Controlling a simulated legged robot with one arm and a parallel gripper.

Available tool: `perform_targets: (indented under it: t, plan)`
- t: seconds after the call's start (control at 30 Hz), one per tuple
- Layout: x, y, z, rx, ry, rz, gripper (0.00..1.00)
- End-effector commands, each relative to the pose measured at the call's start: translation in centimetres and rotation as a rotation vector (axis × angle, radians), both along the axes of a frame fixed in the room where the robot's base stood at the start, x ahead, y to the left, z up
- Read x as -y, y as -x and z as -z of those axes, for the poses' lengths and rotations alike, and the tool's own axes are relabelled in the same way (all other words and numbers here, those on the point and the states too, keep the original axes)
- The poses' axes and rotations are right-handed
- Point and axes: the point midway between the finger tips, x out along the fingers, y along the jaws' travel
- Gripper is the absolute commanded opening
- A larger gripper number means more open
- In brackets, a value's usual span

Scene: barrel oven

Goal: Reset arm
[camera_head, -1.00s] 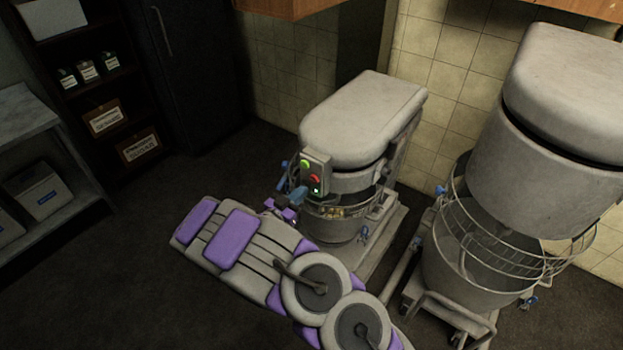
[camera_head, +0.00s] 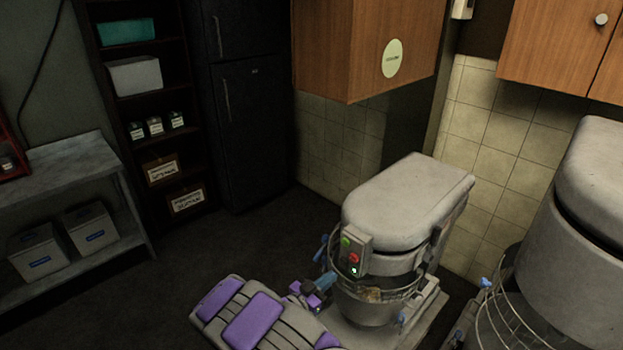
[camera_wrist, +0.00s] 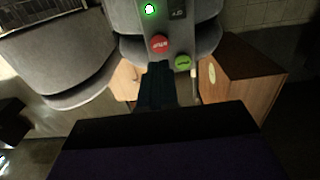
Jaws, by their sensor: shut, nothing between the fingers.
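My gripper (camera_head: 326,281) is at the end of my grey and purple arm, in front of the control box of the smaller mixer (camera_head: 405,195). It is shut and empty. In the wrist view my gripper (camera_wrist: 158,85) points toward the control panel (camera_wrist: 165,30), which has a red button (camera_wrist: 159,44), a green button (camera_wrist: 183,62) and a lit green light (camera_wrist: 150,9). The panel (camera_head: 352,254) also shows in the head view, just above and right of my gripper. I cannot tell whether the fingertips touch the mixer.
A larger mixer (camera_head: 588,200) stands close on the right. Wooden cabinets (camera_head: 365,45) hang above. A dark fridge (camera_head: 245,130), a shelf (camera_head: 195,150) and a metal table (camera_head: 70,160) with bins stand at the back left. The dark floor (camera_head: 200,265) between is clear.

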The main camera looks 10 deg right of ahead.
Motion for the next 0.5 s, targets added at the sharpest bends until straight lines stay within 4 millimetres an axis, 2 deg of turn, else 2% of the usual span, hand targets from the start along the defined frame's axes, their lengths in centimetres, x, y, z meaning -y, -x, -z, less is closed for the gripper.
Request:
perform_targets:
  t: [0.13, 0.27, 0.4, 0.5]
  plan:
    - [-0.1, -1.2, -0.5, -0.009, -0.054, -0.028, 0.0]
    - [-0.5, -3.4, -1.5, -0.041, -0.173, -0.1, 0.0]
    - [-1.6, -5.5, -3.1, -0.102, -0.324, -0.205, 0.0]
    - [-2.6, -6.3, -4.3, -0.155, -0.418, -0.283, 0.0]
